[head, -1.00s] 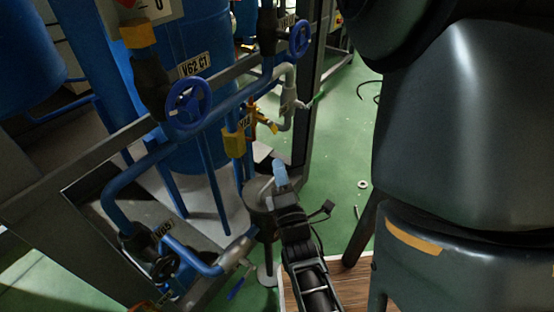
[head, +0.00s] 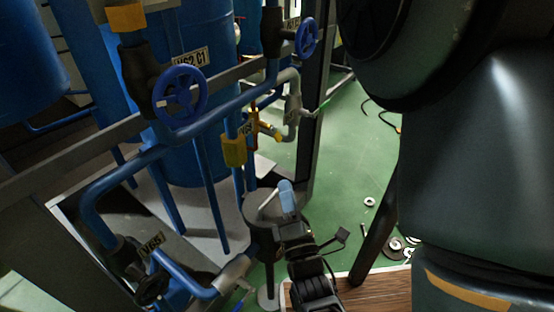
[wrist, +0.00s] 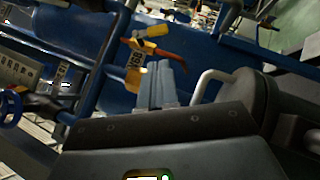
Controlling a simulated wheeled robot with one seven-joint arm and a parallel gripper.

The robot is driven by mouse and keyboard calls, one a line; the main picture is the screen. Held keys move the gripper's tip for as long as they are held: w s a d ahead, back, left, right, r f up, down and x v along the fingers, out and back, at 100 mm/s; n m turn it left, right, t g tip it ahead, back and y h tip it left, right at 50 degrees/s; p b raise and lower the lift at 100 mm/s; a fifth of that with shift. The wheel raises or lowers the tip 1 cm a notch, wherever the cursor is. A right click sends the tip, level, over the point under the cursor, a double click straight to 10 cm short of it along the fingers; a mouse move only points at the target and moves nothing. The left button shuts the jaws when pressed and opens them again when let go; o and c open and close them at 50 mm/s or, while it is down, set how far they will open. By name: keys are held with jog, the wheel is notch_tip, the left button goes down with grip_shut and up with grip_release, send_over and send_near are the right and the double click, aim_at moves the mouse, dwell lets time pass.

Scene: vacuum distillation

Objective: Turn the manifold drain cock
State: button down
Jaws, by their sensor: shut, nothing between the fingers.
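My gripper (head: 287,197) has pale blue fingers, pressed together and empty. It is below and right of a yellow and orange cock (head: 262,130) on the blue pipework, apart from it in the head view. In the wrist view, my fingers (wrist: 163,82) point towards this cock's yellow handle (wrist: 150,32), with an orange lever (wrist: 165,52) just beyond the tips. A small tag sits beside it. Lower down, a short valve with a blue lever (head: 241,299) ends a grey pipe, partly cut off by the frame. I cannot tell for certain which one is the manifold drain cock.
Blue handwheels (head: 180,96) and (head: 306,38) stick out from the pipes. A yellow fitting (head: 234,151) hangs left of the cock. A dark round-topped vessel (head: 262,207) stands below my gripper. Green floor (head: 345,170) is open to the right, with scattered small parts.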

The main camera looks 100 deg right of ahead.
aim_at(281, 139)
jog(key=shift+d+r, duration=0.1)
jog(key=x, duration=0.9)
jog(key=shift+d, duration=0.4)
jog(key=shift+s+d+n+t+h+b, duration=0.25)
jog(key=shift+d+n+t+h+b, duration=0.2)
jog(key=shift+n+b, duration=0.4)
jog(key=shift+s+d+r, duration=0.2)
jog(key=shift+s+d, duration=0.4)
jog(key=shift+d, duration=0.05)
jog(key=shift+s+d+r+n+t+h+b, duration=0.15)
jog(key=shift+s+d+r+n+t+b, duration=0.15)
jog(key=shift+n+t+b, duration=0.4)
jog(key=shift+s+d+r+n+t+h+b, duration=0.2)
jog(key=shift+s+d+n+t+b, duration=0.15)
jog(key=shift+n+b, duration=0.5)
jog(key=shift+s+d+r+n+t+h+b, duration=0.1)
jog(key=shift+s+d+r+n+t+b, duration=0.25)
jog(key=shift+n+t+b, duration=0.45)
jog(key=shift+w+d, duration=0.1)
